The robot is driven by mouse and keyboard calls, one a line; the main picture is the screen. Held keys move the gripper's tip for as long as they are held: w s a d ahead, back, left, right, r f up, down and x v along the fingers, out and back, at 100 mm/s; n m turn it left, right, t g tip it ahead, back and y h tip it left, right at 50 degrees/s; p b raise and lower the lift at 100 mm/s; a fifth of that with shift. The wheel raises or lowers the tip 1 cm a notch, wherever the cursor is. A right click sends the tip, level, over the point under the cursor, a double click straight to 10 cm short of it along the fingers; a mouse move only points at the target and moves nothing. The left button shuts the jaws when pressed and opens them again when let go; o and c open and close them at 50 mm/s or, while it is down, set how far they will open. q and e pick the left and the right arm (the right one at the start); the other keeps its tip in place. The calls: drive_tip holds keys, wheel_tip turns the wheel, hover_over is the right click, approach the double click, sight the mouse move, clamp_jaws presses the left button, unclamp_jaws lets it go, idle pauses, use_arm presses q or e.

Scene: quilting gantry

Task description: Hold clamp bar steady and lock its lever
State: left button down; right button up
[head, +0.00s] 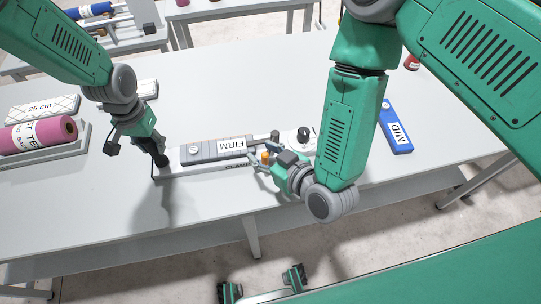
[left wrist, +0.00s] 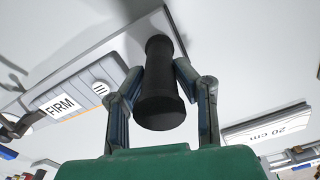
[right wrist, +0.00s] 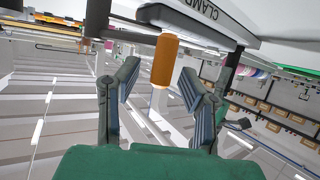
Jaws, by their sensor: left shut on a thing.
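The clamp bar (head: 210,166) lies on the grey table, with a grey strip labelled FIRM (head: 215,150) along it; the strip also shows in the left wrist view (left wrist: 85,88). My left gripper (head: 158,158) is shut on the black handle (left wrist: 160,85) at the bar's left end. An orange lever (head: 265,157) is at the bar's right part. In the right wrist view the orange lever (right wrist: 164,60) stands between and beyond the open fingers of my right gripper (right wrist: 158,72). I see no clear contact there. The bar's lettering (right wrist: 210,10) reads CLAMP, partly cut off.
A white dial with a black knob (head: 304,133) is just right of the bar. A blue MID block (head: 395,125) lies further right. A pink roll (head: 35,135) and a 25 cm block (head: 42,108) are at the left. The table behind the bar is clear.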

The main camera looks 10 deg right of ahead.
use_arm(q)
drive_tip(key=shift+s+f, duration=0.25)
drive_tip(key=shift+f, duration=0.05)
use_arm(e)
drive_tip(key=v, duration=1.2)
drive_tip(key=shift+f, duration=0.1)
